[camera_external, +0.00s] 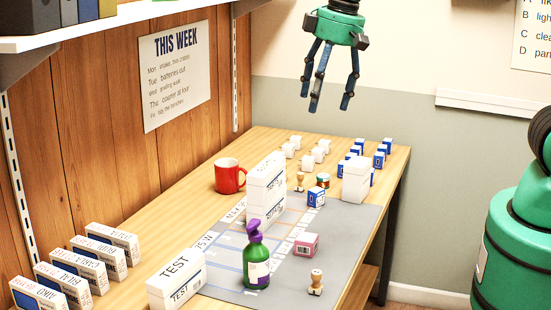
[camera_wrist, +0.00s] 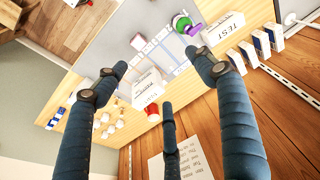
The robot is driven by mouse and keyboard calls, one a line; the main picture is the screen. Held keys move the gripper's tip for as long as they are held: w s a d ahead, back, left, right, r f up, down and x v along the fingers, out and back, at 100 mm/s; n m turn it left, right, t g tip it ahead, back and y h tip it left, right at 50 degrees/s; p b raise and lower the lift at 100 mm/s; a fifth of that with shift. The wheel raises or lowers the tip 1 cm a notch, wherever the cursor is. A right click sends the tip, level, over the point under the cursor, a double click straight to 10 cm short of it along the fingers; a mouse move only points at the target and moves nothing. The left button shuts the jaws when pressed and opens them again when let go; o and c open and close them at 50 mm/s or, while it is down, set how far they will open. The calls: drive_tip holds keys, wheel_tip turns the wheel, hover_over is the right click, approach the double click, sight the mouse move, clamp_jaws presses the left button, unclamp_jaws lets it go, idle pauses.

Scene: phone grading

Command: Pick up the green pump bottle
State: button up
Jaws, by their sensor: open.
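The green pump bottle (camera_external: 256,262) has a purple pump head and a pale label. It stands upright on the grey mat (camera_external: 340,252) near the front of the table. In the wrist view the bottle (camera_wrist: 181,22) shows at the top, beside a white TEST box. My gripper (camera_external: 326,100) has three dark blue fingers. It hangs open and empty, high above the far end of the table, well away from the bottle. In the wrist view its fingers (camera_wrist: 165,95) are spread with nothing between them.
A white TEST box (camera_external: 177,280) stands just left of the bottle. Stacked white boxes (camera_external: 266,195) stand behind it, and a pink box (camera_external: 305,245) and a stamp (camera_external: 316,282) lie to its right. A red mug (camera_external: 229,176) is farther back. A shelf (camera_external: 100,25) overhangs the left side.

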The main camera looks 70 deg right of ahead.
drive_tip(key=w+a+f+g, duration=0.1)
drive_tip(key=w+a+f, duration=0.45)
drive_tip(key=f, duration=0.25)
drive_tip(key=g, duration=0.1)
hover_over(257, 242)
drive_tip(key=d, duration=0.1)
drive_tip(key=f, duration=1.2)
drive_tip(key=shift+w, duration=0.35)
drive_tip(key=shift+f+b, duration=0.6)
drive_tip(key=shift+f, duration=3.65)
drive_tip(key=shift+d+f+b, duration=0.1)
drive_tip(key=shift+f+b, duration=0.5)
drive_tip(key=shift+f, duration=2)
